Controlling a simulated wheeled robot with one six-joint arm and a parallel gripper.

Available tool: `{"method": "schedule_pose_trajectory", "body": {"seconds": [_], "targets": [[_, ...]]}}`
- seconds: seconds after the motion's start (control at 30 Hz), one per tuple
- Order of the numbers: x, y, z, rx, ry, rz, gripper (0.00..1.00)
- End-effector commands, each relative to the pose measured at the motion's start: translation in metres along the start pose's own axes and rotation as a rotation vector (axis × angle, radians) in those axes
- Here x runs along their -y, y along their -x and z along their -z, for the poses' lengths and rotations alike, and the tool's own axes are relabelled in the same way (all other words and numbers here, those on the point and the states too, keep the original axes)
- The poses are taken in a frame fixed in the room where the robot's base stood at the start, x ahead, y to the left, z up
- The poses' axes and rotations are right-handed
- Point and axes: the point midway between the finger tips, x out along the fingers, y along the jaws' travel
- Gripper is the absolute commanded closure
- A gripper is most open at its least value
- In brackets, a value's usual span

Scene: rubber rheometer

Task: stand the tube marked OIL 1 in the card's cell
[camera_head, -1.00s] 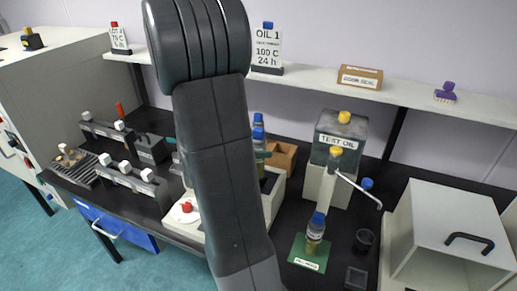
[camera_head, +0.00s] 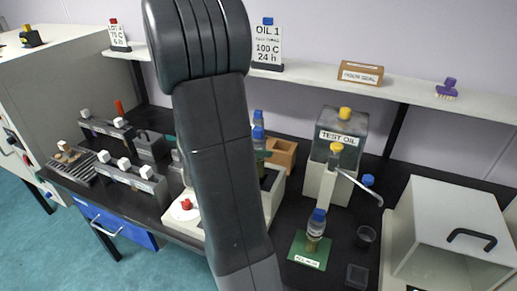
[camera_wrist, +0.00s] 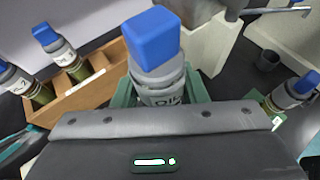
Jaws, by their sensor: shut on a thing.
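In the wrist view, my gripper (camera_wrist: 162,98) is shut on a blue-capped tube (camera_wrist: 158,76), with green jaw parts on both sides. Its grey label is partly hidden; the letters that show seem to read OIL, and the number cannot be read. My arm hides the gripper in the head view. The card (camera_head: 267,45) on the shelf reads OIL 1, 100 C, 24 h. Blocks with white knobs (camera_head: 125,175) stand on the bench at the left; I cannot read cell markings on them.
Blue-capped tubes (camera_wrist: 60,50) stand at a wooden rack (camera_wrist: 92,92). Another tube (camera_head: 316,228) stands on a green mat (camera_head: 300,258). A TEST OIL tank (camera_head: 340,135), a dark cup (camera_head: 366,236) and a white open box (camera_head: 450,235) are at the right.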

Motion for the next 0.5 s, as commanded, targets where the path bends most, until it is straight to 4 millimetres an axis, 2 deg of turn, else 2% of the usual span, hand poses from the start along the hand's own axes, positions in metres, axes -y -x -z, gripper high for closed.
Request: {"method": "schedule_pose_trajectory", "body": {"seconds": [0.5], "targets": [[0.000, -0.010, 0.020, 0.000, 0.000, 0.000, 1.00]]}}
